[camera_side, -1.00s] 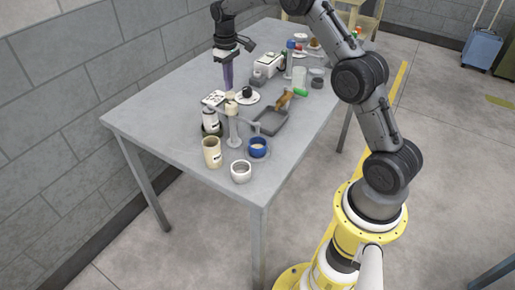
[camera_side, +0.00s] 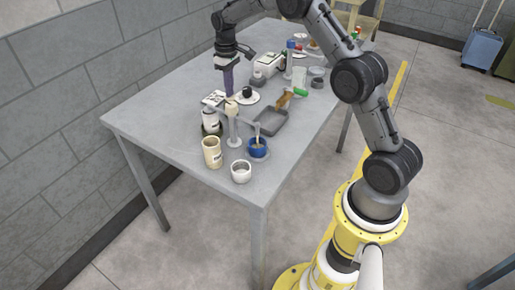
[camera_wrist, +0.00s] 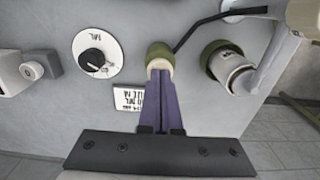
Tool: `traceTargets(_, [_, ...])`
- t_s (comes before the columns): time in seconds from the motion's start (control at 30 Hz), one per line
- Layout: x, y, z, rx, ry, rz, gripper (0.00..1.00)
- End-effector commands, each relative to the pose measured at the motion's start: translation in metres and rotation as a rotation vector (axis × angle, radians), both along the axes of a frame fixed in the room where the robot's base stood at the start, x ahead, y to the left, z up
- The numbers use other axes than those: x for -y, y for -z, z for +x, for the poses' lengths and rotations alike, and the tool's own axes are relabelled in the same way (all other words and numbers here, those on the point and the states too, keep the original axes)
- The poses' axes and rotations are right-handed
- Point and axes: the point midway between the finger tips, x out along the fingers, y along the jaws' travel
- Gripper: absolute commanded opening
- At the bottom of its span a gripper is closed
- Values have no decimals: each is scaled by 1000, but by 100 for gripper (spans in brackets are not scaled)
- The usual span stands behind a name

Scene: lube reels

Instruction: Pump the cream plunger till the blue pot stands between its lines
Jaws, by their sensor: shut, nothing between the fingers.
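In the wrist view the shut fingers (camera_wrist: 160,76) meet a round cream and olive head (camera_wrist: 160,55), which looks like the plunger. The blue pot (camera_side: 258,152) sits under the spout end. A thin tan stream shows above the pot. The pot's lines and exact fill level are too small to read.
A cream cup (camera_side: 212,153) and a white cup (camera_side: 241,173) stand at the near edge. A white can (camera_side: 210,118) is beside the pump. A dark tray (camera_side: 271,122), a black knob on a white disc (camera_side: 247,93) and a white card (camera_wrist: 128,98) lie close by.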

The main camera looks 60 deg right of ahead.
Motion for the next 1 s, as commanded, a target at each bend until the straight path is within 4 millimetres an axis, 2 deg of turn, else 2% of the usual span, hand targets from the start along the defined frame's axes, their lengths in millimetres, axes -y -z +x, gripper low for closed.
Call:
traceTargets(0.33, [0, 15, -1, -4, 0, 1, 0])
traceTargets(0.57, [0, 14, -1, -4, 0, 1, 0])
traceTargets(1.0, [0, -16, 0, -2, 0, 1, 0])
